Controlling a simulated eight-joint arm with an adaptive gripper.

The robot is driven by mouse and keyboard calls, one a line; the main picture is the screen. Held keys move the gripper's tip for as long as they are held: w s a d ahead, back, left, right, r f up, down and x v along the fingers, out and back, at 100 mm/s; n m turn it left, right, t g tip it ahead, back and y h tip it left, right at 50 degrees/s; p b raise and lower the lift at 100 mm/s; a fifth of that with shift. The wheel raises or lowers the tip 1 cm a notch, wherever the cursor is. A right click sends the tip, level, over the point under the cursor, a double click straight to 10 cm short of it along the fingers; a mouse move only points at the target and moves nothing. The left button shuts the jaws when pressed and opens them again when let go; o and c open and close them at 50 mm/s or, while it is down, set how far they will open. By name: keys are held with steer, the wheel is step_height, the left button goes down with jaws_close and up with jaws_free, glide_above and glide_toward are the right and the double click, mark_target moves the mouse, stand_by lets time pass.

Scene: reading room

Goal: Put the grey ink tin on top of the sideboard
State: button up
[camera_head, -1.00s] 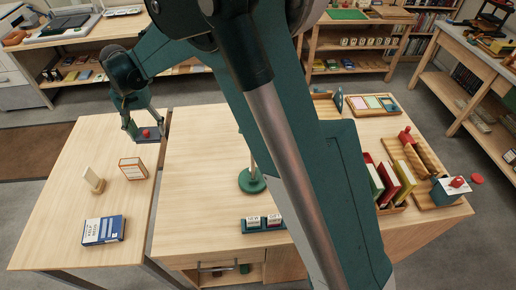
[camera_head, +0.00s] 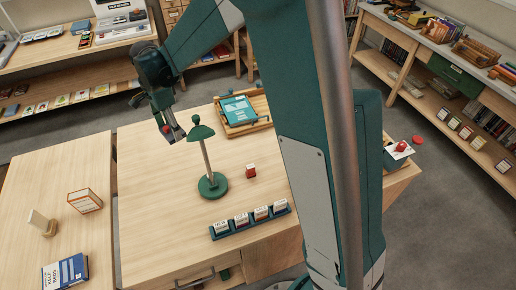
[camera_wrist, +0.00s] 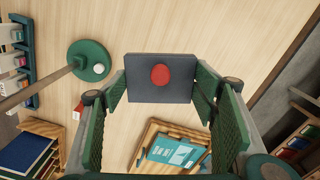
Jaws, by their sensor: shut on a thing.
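The grey ink tin (camera_wrist: 143,92), a flat dark grey box with a red round spot on its face, sits between the finger pads of my gripper (camera_wrist: 164,100) in the wrist view. My gripper is shut on it. In the head view my gripper (camera_head: 173,134) is above the back left of the wooden desk (camera_head: 165,215), close beside the green lamp (camera_head: 201,133). The tin is mostly hidden there, with a bit of red showing. I cannot tell for sure which furniture is the sideboard; a long shelved counter (camera_head: 420,45) stands at the right and a shelved unit (camera_head: 60,76) at back left.
A wooden tray (camera_head: 262,119) with a teal book lies behind the lamp. A red stamp (camera_head: 251,171) and a teal rack of blocks (camera_head: 222,232) are on the desk. A side table (camera_head: 65,165) at left holds a blue box (camera_head: 65,272). Floor shows between desk and counter.

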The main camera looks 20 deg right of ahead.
steer(key=s+d+m, duration=0.2)
steer(key=d+m, duration=0.3)
steer(key=d, duration=0.5)
steer(key=s+d+m, duration=0.3)
steer(key=d+m, duration=0.3)
steer(key=d, duration=0.4)
steer(key=m, duration=1.1)
glide_above(275, 163)
steer(key=f, duration=0.2)
step_height(275, 163, down, 5)
steer(key=shift+r, duration=0.1)
steer(key=shift+f+b, duration=0.45)
steer(key=shift+f, duration=2.45)
steer(key=shift+f+b, duration=0.35)
steer(key=shift+f, duration=1.75)
steer(key=shift+f, duration=0.2)
